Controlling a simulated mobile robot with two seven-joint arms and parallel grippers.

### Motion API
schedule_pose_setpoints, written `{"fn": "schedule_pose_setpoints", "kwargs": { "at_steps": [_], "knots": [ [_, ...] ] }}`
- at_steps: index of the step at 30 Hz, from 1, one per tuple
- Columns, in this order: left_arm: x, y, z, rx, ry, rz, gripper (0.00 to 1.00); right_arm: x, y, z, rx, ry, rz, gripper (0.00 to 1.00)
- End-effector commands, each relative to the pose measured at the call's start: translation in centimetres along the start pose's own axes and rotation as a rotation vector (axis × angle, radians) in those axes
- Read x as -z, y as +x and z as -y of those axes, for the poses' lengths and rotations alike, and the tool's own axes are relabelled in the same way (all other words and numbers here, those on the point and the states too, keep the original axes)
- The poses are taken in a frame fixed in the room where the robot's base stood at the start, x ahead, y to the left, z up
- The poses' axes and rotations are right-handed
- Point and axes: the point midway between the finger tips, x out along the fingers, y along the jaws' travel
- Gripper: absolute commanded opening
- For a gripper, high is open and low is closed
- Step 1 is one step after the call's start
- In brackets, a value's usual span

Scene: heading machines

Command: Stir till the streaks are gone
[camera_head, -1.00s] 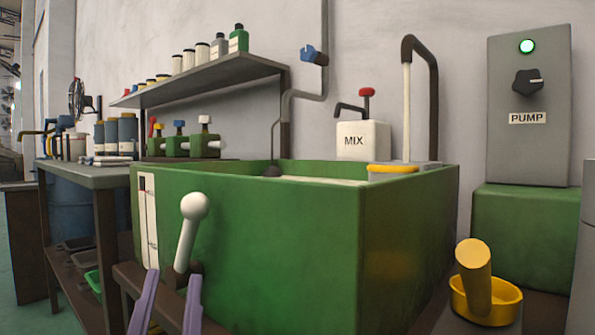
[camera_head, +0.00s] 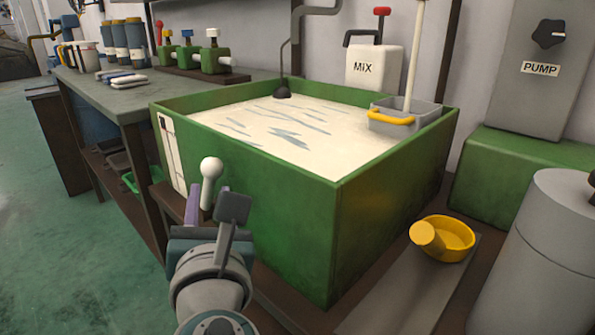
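A green tank (camera_head: 250,160) stands in the middle, holding a cream-white liquid (camera_head: 345,130). Grey-blue streaks (camera_head: 290,137) lie across its surface. A dark-ended rod (camera_head: 283,88) dips in at the back left rim. A white ball-topped lever (camera_head: 209,170) stands at the tank's front left. My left gripper (camera_head: 208,203) is there, its purple fingers apart on either side of the lever's stem. A gap seems to show between fingers and stem, and part of the right finger is hidden by my gripper's body. My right gripper is not in view.
A grey yellow-handled basket (camera_head: 408,118) with a white rod sits at the tank's back right corner. A yellow scoop (camera_head: 447,240) lies on the right ledge, near a grey cylinder (camera_head: 535,260). A bench (camera_head: 150,98) with valves stands left. Floor is clear at left.

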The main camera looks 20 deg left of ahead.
Motion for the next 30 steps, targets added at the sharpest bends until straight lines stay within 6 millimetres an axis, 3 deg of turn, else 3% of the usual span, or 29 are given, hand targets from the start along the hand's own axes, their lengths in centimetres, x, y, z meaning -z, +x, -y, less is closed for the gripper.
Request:
{"fn": "schedule_pose_setpoints", "kwargs": {
  "at_steps": [6,16,25,30],
  "knots": [
    [0.0,2.7,0.0,-0.001,0.0,0.001,0.34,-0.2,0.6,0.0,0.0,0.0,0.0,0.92],
    [0.0,3.1,0.0,0.0,0.0,0.0,0.34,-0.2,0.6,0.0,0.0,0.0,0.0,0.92],
    [0.0,3.0,0.0,0.0,0.0,0.0,0.01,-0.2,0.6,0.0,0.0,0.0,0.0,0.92],
    [0.0,3.0,0.0,0.0,0.0,0.001,0.0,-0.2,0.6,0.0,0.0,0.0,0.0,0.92]
  ]
}}
